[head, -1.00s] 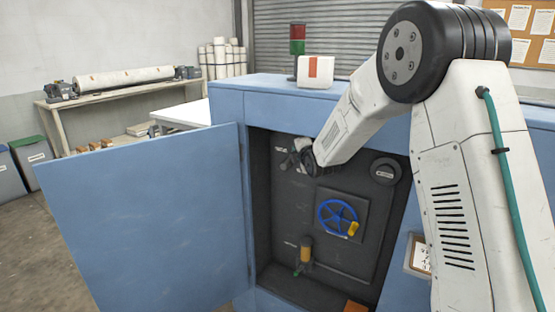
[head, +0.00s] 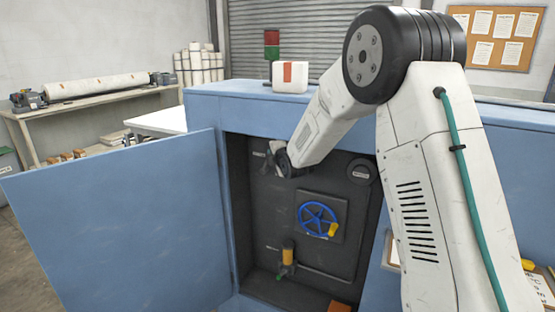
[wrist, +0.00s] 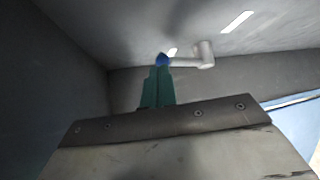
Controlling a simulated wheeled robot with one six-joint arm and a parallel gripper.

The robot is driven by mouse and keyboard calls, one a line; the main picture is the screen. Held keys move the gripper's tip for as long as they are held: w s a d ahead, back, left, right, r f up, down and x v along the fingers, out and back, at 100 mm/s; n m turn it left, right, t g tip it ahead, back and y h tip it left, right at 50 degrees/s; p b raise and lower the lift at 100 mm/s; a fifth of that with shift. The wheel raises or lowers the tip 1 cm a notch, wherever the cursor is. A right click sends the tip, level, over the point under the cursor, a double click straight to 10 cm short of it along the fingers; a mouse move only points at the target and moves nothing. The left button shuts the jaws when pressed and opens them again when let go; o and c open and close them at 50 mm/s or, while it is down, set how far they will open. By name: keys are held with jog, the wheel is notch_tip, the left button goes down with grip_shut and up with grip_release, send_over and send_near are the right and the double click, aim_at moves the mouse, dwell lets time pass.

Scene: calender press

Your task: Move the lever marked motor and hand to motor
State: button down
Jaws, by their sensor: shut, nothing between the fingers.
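A pale grey lever with a thick knob end (wrist: 205,55) sticks out from the dark panel in the wrist view. Its arm runs left toward my fingertips. My gripper (wrist: 161,62) is shut, its teal fingers together with a bluish tip beside the left end of that arm. I cannot tell whether they touch. In the head view my gripper is at the cabinet's upper left, where my wrist partly hides the lever (head: 274,147). The white labels near it are too blurred to read.
The blue cabinet's door (head: 115,225) stands open on the left. Inside are a blue handwheel (head: 318,218) with a yellow grip, a yellow-orange valve-like part (head: 288,255) and a round black knob (head: 361,172). The cabinet side wall (wrist: 55,70) is close on the left.

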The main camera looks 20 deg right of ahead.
jog(key=f+v, duration=0.2)
jog(key=v, duration=1)
jog(key=shift+s+f, duration=0.25)
jog(key=shift+s, duration=0.2)
jog(key=s+f+m+g, duration=0.5)
jog(key=f+m, duration=0.1)
jog(key=f, duration=0.2)
jog(key=s+m+g, duration=0.4)
jog(key=s+m, duration=0.1)
jog(key=s, duration=0.4)
jog(key=s+a+r+m+g, duration=0.1)
jog(key=s+r+m, duration=0.3)
jog(key=s, duration=1.1)
jog(key=s+a+r+m+g, duration=0.1)
jog(key=s+r+m+g, duration=0.3)
jog(key=s, duration=1.2)
notch_tip(320, 180, up, 4)
jog(key=shift+r+m, duration=0.2)
jog(key=shift+m, duration=0.6)
